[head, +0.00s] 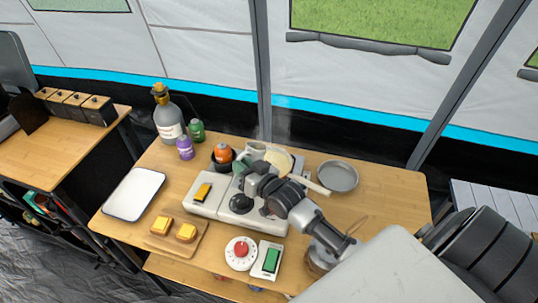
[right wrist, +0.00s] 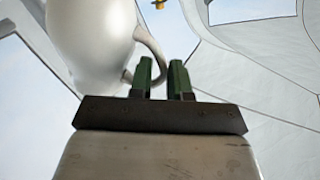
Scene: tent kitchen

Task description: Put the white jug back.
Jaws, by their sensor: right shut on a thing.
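The white jug (right wrist: 90,40) fills the upper left of the right wrist view. Its curved handle (right wrist: 152,55) passes between the green fingers of my right gripper (right wrist: 160,75), which is shut on it. In the head view the jug (head: 256,148) is partly hidden behind my right gripper (head: 245,166) and arm, over the back of the stove (head: 212,209). I cannot tell from this view whether its base touches anything. My left gripper is not in view.
An orange-topped dark pot (head: 222,156) is just left of the gripper. A pale round thing with a handle (head: 311,184) and a grey pan (head: 338,176) are to the right. Bottles (head: 170,122) stand at the back left. The table's right side (head: 390,195) has free room.

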